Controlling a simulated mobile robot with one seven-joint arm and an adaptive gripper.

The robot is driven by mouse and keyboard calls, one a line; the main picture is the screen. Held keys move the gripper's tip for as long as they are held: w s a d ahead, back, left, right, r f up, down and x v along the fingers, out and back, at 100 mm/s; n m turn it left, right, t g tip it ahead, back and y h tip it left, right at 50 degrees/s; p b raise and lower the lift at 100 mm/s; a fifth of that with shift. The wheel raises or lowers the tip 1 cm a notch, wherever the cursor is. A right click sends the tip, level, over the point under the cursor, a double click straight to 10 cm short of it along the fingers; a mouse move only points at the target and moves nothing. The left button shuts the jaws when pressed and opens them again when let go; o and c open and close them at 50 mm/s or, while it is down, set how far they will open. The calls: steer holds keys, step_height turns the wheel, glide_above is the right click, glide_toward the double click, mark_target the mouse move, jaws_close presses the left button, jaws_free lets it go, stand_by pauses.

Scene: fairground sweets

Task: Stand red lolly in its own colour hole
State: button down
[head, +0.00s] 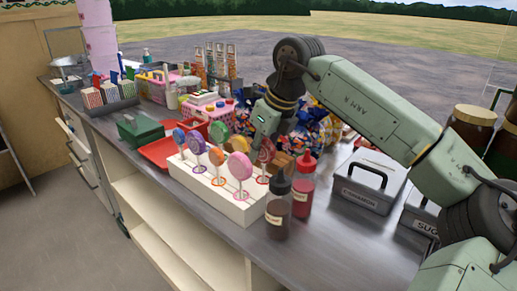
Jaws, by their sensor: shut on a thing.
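The white lolly stand (222,204) is on the counter and holds several round lollies in holes with coloured rings. The red lolly (265,153) is upright at the stand's right end, its stick running down to a red-ringed spot; whether the stick is inside the hole is too small to tell. My gripper (264,143) points down at the red lolly's head and is shut on it; the fingertips are small and partly hidden. A pink lolly (240,166) is just left of it. Purple (195,143), orange (216,156), green (218,132) and blue (179,136) lollies stand further left.
A dark sauce bottle (278,212) and a red sauce bottle (303,190) stand close to the stand's right end. A red tray (156,153) is behind left, wrapped sweets (317,124) are behind my gripper, and a grey cinnamon box (365,187) is right.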

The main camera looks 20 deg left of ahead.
steer(key=c, duration=1.5)
jaws_free()
steer(key=shift+o, duration=0.4)
steer(key=o, duration=0.5)
steer(key=shift+r, duration=0.1)
step_height(320, 180, up, 9)
steer(key=p, duration=0.7)
